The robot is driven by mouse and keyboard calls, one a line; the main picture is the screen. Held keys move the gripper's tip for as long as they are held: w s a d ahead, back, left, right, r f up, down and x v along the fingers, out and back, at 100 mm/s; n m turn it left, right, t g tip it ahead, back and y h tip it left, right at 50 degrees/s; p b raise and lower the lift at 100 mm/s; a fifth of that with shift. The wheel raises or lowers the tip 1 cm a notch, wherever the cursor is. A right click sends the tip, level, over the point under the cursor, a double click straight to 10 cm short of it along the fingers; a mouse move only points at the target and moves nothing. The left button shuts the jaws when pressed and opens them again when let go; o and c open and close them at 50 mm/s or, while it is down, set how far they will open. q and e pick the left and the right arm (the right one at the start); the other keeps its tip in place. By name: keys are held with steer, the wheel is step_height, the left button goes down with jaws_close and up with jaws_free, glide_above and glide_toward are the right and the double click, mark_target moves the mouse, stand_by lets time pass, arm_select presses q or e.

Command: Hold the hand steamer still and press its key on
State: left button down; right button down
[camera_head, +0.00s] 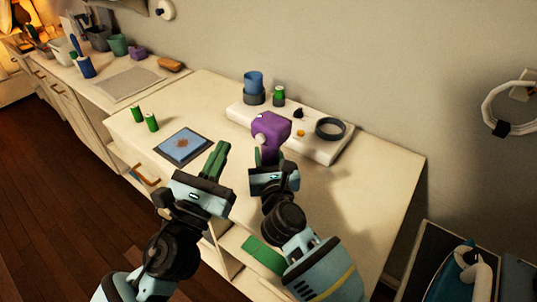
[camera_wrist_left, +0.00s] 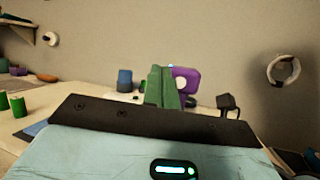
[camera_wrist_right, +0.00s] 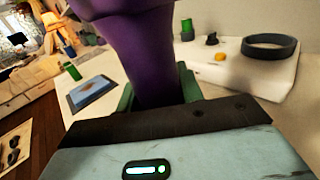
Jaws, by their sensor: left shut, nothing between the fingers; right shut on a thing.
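The purple hand steamer (camera_head: 270,131) is held upright above the dresser top. My right gripper (camera_head: 268,160) is shut on its handle, and the purple handle (camera_wrist_right: 150,60) stands between the green fingers in the right wrist view. A pale round part (camera_head: 259,137) shows on the steamer's left side; I cannot tell whether it is the key. My left gripper (camera_head: 218,158) is shut and empty, left of the steamer and apart from it. In the left wrist view its green fingers (camera_wrist_left: 161,86) are together, and the steamer (camera_wrist_left: 187,79) shows behind them.
A white board (camera_head: 318,148) behind the steamer carries a blue cup (camera_head: 254,82), a green-topped item (camera_head: 279,92) and a dark ring (camera_head: 329,128). An iron (camera_head: 465,262) is at lower right.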

mark_target(260, 139)
arm_select(q)
steer(key=shift+s+d+f+n+g+y, duration=0.2)
steer(key=shift+s+n+g+y, duration=0.5)
steer(key=shift+n+y, duration=1.65)
steer(key=shift+s+d+f+n+g+y, duration=0.2)
steer(key=shift+s+n+g+y, duration=0.8)
steer(key=shift+n, duration=2.3)
steer(key=shift+s+f+n+g+y, duration=0.2)
steer(key=shift+s+f+n+y, duration=0.25)
steer(key=shift+n+y, duration=2.05)
steer(key=shift+r+n+h, duration=0.1)
steer(key=shift+n+h, duration=0.25)
steer(key=w+d, duration=0.5)
steer(key=w, duration=0.2)
steer(key=shift+w+d, duration=0.1)
steer(key=shift+d, duration=0.05)
